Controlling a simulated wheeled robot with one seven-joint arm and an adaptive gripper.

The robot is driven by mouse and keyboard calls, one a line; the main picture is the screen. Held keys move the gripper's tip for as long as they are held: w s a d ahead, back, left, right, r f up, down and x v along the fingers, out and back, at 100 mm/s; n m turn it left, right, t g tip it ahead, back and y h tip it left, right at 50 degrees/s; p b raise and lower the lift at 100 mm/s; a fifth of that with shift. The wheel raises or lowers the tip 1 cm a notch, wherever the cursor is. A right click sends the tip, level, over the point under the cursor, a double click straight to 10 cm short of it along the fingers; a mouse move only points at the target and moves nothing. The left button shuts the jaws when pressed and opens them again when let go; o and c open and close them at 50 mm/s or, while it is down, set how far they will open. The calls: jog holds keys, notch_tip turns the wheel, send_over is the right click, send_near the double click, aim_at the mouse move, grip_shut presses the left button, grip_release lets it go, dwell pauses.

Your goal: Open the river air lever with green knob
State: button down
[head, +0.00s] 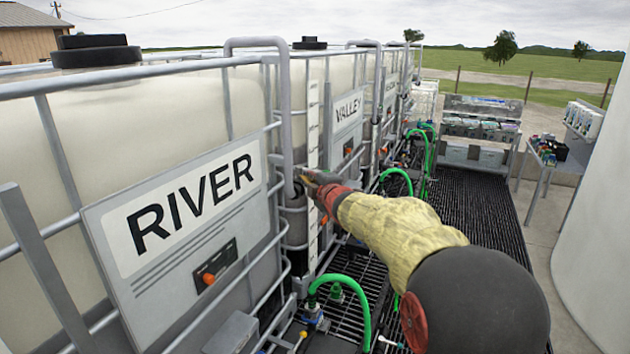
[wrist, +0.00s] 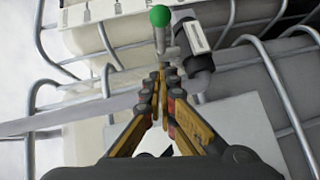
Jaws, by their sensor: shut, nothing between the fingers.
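The round green knob (wrist: 159,16) tops a short grey lever stem at the top middle of the wrist view. The stem runs down to a grey fitting beside a dark pipe piece with a white label. My gripper (wrist: 160,75) is shut and empty, its fingertips just below the lever's base in the picture. I cannot tell whether they touch it. In the head view my gripper (head: 312,178) is beside the river tank's grey vertical pipe, right of the RIVER sign (head: 185,205). The green knob cannot be made out there.
Grey cage bars (wrist: 265,75) surround the lever area. The RIVER tank (head: 130,125) fills the left, with the VALLEY sign (head: 348,108) behind. Green hoses (head: 345,285) rise above the dark grating (head: 480,205). A white cylindrical wall (head: 600,230) stands at right.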

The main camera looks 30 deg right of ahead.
aim_at(309, 170)
jog(key=shift+w+d+f+p, duration=0.2)
jog(key=shift+w+d+p, duration=0.2)
jog(key=shift+w+d, duration=0.35)
jog(key=shift+w+d+f+p, duration=0.15)
jog(key=shift+w+d+p, duration=0.2)
jog(key=shift+w+d, duration=0.35)
jog(key=shift+s+d, duration=0.15)
jog(key=shift+s, duration=0.05)
